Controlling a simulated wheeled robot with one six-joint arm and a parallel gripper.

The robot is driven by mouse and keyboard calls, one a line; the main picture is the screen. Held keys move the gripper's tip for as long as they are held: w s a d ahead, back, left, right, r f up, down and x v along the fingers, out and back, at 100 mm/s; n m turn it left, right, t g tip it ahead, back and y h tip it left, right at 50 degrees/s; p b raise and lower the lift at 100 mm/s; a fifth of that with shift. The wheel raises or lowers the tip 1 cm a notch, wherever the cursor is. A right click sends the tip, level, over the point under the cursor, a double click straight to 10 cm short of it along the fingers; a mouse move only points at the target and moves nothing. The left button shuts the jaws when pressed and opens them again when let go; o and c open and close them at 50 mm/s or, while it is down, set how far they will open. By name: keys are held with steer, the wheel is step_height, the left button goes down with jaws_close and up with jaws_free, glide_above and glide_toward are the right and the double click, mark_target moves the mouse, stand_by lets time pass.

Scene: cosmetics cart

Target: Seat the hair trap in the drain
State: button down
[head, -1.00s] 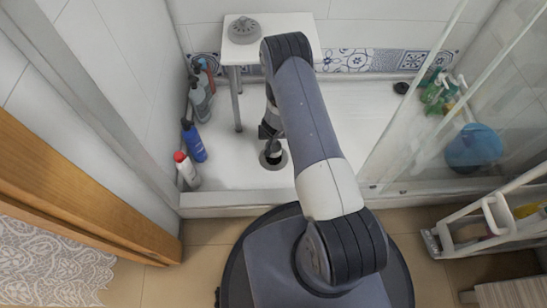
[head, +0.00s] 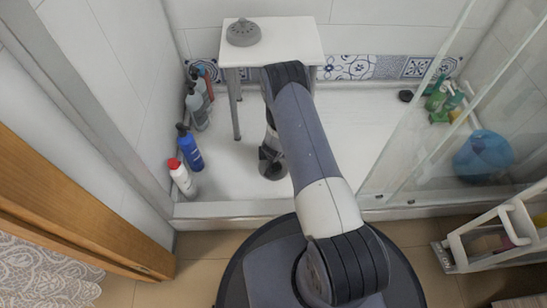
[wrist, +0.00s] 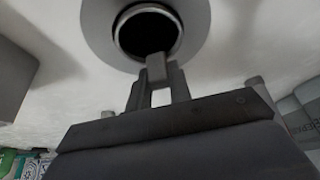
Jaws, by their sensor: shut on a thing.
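The drain (head: 273,174) lies in the white shower floor, mostly hidden behind my gripper (head: 270,155) in the head view. In the wrist view the drain (wrist: 98,28) shows as a wide grey flange around a dark round opening with a lighter inner ring. My gripper (wrist: 157,82) is shut on a small grey block, which looks like part of the hair trap (wrist: 157,66). That block overlaps the near rim of the opening in this view. I cannot tell whether the trap touches the drain or how deep it sits.
A white stool (head: 290,45) holds a grey domed piece (head: 243,32). Several bottles (head: 188,150) line the left wall. The glass door (head: 420,130), a blue basin (head: 482,155) and a white rack (head: 500,235) are at right. Open floor lies between.

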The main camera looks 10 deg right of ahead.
steer(key=shift+f, duration=0.1)
steer(key=shift+f+b, duration=0.4)
steer(key=shift+f, duration=0.15)
steer(key=c, duration=1.3)
jaws_free()
steer(key=shift+r, duration=0.1)
steer(key=shift+r+p, duration=0.4)
steer(key=shift+r, duration=0.1)
steer(key=p+v, duration=0.3)
steer(key=v, duration=0.9)
